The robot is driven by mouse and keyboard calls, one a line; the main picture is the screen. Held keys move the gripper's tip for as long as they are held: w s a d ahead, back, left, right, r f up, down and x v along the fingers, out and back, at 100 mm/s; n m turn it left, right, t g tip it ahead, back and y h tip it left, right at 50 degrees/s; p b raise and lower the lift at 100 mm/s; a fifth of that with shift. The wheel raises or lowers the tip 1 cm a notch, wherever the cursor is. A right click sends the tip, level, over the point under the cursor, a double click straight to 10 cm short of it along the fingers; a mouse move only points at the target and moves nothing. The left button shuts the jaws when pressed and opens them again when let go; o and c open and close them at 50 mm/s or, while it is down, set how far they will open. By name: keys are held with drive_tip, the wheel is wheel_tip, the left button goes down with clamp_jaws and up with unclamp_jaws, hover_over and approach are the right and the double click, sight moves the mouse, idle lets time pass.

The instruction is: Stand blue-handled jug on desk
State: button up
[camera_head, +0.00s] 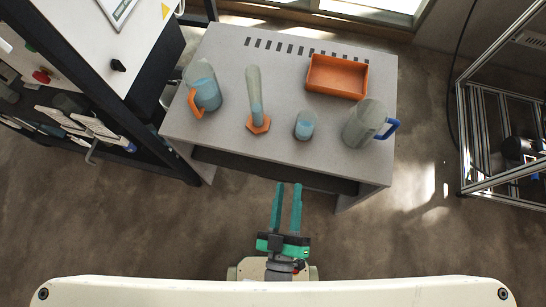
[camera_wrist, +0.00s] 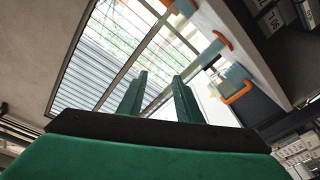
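The blue-handled jug (camera_head: 377,111) is a clear grey jug at the right end of the grey desk (camera_head: 300,155). It looks upright on the desk top, with its blue handle to the right. No liquid is clearly seen in it. My gripper (camera_head: 288,185) is in front of the desk's near edge, below and left of the jug in the head view. Its two teal fingers are apart with nothing between them. They show also in the wrist view (camera_wrist: 158,85), where I cannot make out the blue-handled jug.
An orange-handled jug (camera_head: 202,80) with blue liquid, a tall cylinder (camera_head: 254,85) on an orange foot, a small beaker (camera_head: 305,124) and an orange tray (camera_head: 337,76) share the desk. A metal frame (camera_head: 466,130) stands right, a dark-framed bench (camera_head: 150,100) left.

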drive_tip(key=s+a+f+m+g+y, duration=0.2)
drive_tip(key=s+a+m+g, duration=0.1)
drive_tip(key=s+a+m, duration=0.1)
drive_tip(key=shift+s+m+g, duration=0.3)
drive_tip(key=shift+s+m, duration=0.2)
drive_tip(key=shift+s, duration=0.55)
